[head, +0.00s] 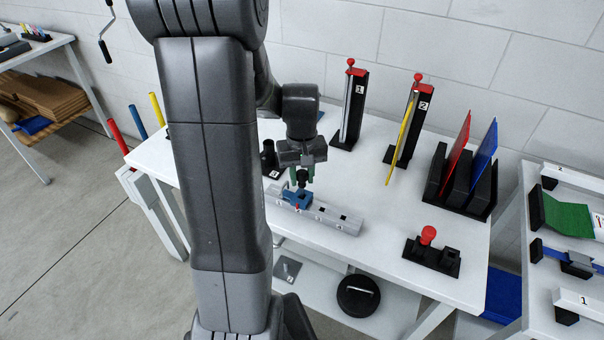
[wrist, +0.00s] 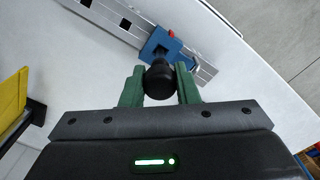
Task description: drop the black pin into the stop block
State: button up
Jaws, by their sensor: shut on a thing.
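My gripper (head: 301,178) has green fingers, which show in the wrist view (wrist: 160,84). It is shut on the black pin (wrist: 159,80), whose round black head sits between the fingertips. The blue stop block (head: 289,194) sits on a grey rail (head: 333,217) with square holes, on the white table. In the wrist view the stop block (wrist: 158,44) lies just beyond the pin head, with a small red part on it. My gripper is right above the block. The pin's lower end is hidden, so I cannot tell whether it is in the block.
Stands marked 1 (head: 349,108) and 2 (head: 404,126) rise at the back. A black rack (head: 462,190) holds red and blue plates. A black base with a red knob (head: 431,252) stands at the right front. The table's middle right is clear.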

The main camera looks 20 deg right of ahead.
aim_at(302, 184)
jog(key=shift+f+b, duration=1.5)
jog(key=shift+f, duration=0.65)
jog(key=o, duration=1)
jog(key=shift+o, duration=0.2)
jog(key=shift+r, duration=0.15)
notch_tip(302, 184, up, 14)
jog(key=shift+f, duration=0.15)
jog(key=shift+f, duration=0.1)
notch_tip(302, 184, down, 14)
jog(key=shift+r, duration=0.2)
jog(key=shift+r+p, duration=0.45)
jog(key=shift+r, duration=0.05)
